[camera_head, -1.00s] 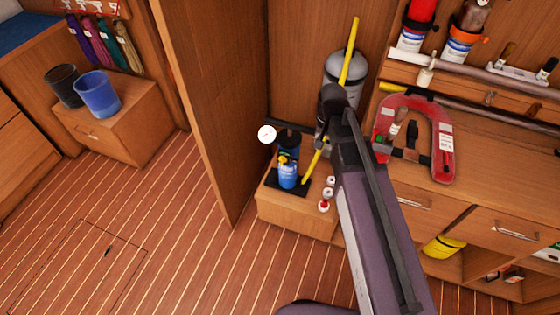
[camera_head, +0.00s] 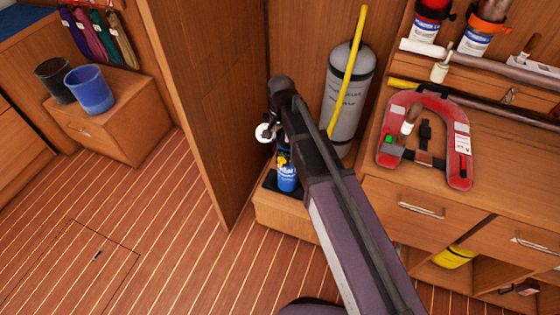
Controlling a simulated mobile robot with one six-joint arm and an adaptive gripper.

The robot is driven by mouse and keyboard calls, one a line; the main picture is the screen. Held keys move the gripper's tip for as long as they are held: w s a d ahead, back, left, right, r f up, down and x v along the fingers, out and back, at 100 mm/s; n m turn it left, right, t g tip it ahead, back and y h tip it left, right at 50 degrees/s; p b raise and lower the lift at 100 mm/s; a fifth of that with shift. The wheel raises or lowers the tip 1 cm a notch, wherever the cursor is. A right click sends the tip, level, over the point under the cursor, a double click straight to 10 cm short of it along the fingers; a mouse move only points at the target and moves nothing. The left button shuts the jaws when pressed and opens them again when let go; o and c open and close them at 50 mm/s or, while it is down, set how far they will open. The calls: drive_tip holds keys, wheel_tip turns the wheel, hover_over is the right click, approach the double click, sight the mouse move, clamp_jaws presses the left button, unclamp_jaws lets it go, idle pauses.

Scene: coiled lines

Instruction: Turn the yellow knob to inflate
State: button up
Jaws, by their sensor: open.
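The yellow knob (camera_head: 283,159) shows as a small yellow patch at the top of a blue pump bottle (camera_head: 287,179) on the low wooden ledge. A round white gauge (camera_head: 264,133) is just above and left of it. My gripper (camera_head: 277,136) hangs below the dark wrist, close to the gauge and above the knob. It is open, with nothing seen in it. My arm hides most of the gripper and the right side of the pump. I cannot tell whether the gripper touches the gauge or pump.
A grey tank (camera_head: 348,98) with a yellow tube (camera_head: 348,75) stands right of my wrist. A wooden partition (camera_head: 195,90) rises close on the left. A red life vest (camera_head: 459,160) lies on the right counter. The floor at left is clear.

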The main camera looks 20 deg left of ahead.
sight(281, 161)
drive_tip(key=shift+f, duration=0.2)
wheel_tip(281, 161, down, 13)
drive_tip(key=b, duration=1.3)
drive_tip(key=shift+f+b, duration=0.2)
drive_tip(key=shift+b, duration=0.15)
clamp_jaws()
drive_tip(key=shift+d, duration=0.15)
